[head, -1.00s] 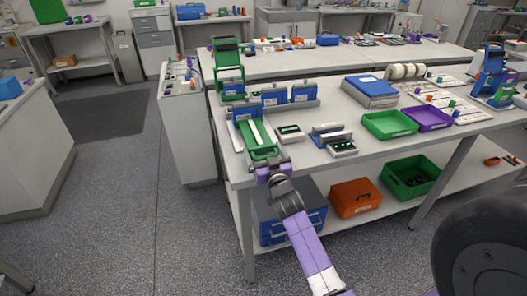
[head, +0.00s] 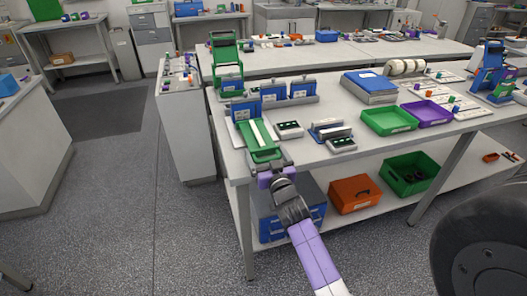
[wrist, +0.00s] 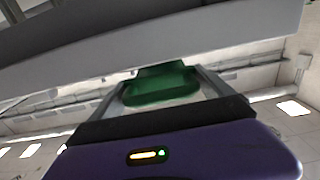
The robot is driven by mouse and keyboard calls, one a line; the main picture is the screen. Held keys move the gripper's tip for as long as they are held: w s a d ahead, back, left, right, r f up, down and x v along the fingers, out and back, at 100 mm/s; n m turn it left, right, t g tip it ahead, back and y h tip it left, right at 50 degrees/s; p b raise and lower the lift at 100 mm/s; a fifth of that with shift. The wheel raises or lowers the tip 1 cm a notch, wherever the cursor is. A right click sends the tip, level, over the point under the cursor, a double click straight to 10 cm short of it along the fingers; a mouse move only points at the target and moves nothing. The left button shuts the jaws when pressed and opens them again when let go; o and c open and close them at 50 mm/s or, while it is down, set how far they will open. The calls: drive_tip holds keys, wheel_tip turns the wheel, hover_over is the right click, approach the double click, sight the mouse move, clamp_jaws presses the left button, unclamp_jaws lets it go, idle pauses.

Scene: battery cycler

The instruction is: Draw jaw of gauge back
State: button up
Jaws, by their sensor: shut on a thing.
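The gauge stands at the front left corner of the bench, with a blue upright block (head: 245,108) behind and a pale strip (head: 259,131) along its bed. Its green jaw (head: 263,155) is at the front end, close to the bench edge. My gripper (head: 271,170) reaches up from below right and is shut on the green jaw. In the wrist view the green jaw (wrist: 160,84) sits between the two grey fingers. The fingers partly hide where they touch it.
Blue blocks (head: 302,90) and small dark-faced devices (head: 289,129) stand right of the gauge. A green tray (head: 390,119) and a purple tray (head: 428,112) lie further right. Below, the shelf holds an orange bin (head: 354,194) and a blue case (head: 272,228).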

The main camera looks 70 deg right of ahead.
drive_tip(key=shift+s+a+f, duration=0.1)
drive_tip(key=shift+s+a, duration=0.05)
drive_tip(key=o, duration=1.7)
drive_tip(key=shift+a, duration=0.1)
drive_tip(key=b+v, duration=0.1)
drive_tip(key=v, duration=0.6)
drive_tip(key=shift+s+a+b, duration=0.25)
drive_tip(key=shift+s+b, duration=0.05)
